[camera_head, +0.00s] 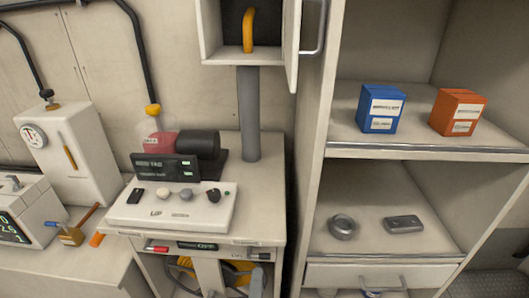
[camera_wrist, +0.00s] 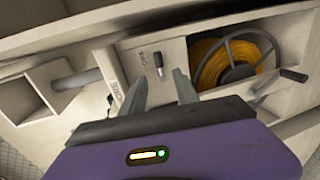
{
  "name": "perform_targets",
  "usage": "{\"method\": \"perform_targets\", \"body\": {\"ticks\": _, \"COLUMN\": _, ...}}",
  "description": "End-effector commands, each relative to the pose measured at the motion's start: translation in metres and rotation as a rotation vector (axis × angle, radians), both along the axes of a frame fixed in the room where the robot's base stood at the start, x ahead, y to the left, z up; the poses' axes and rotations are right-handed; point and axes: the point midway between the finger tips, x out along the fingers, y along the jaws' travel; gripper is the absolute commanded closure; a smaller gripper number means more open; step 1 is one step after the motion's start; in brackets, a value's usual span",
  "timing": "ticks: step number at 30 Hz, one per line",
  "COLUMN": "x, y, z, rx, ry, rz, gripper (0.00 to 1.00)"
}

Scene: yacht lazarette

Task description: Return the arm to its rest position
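My gripper (camera_wrist: 159,78) shows in the wrist view with its two grey fingers apart and nothing held between them. A small lever with a dark grip (camera_wrist: 158,64) on a pale panel shows beyond the gap between the fingertips; I cannot tell how far away it is. The purple wrist housing fills the bottom of the wrist view. In the head view, grey shapes stand at the bottom in front of the lower cabinet opening; I cannot tell for sure whether they are my fingers.
A yellow hose reel (camera_wrist: 232,60) sits in an opening right of the fingers. The head view shows a console (camera_head: 172,208) with knobs and a display, a shelf (camera_head: 440,148) with blue (camera_head: 380,108) and orange (camera_head: 458,111) boxes, and an open wall cabinet (camera_head: 210,35) above.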

Motion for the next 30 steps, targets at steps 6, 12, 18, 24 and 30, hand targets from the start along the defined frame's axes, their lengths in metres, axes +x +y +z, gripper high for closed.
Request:
{"method": "perform_targets", "body": {"ticks": 6, "x": 0.001, "y": 0.031, "z": 0.017, "rx": 0.186, "ry": -0.024, "rz": 0.107, "gripper": 0.63}}
{"method": "perform_targets", "body": {"ticks": 12, "x": -0.036, "y": 0.035, "z": 0.018, "rx": 0.528, "ry": 0.027, "rz": 0.222, "gripper": 0.63}}
{"method": "perform_targets", "body": {"ticks": 18, "x": -0.082, "y": 0.001, "z": 0.016, "rx": 0.830, "ry": 0.078, "rz": 0.236, "gripper": 0.63}}
{"method": "perform_targets", "body": {"ticks": 24, "x": -0.139, "y": -0.057, "z": 0.027, "rx": 1.137, "ry": 0.091, "rz": 0.178, "gripper": 0.63}}
{"method": "perform_targets", "body": {"ticks": 30, "x": -0.194, "y": -0.119, "z": 0.048, "rx": 1.377, "ry": 0.058, "rz": 0.073, "gripper": 0.63}}
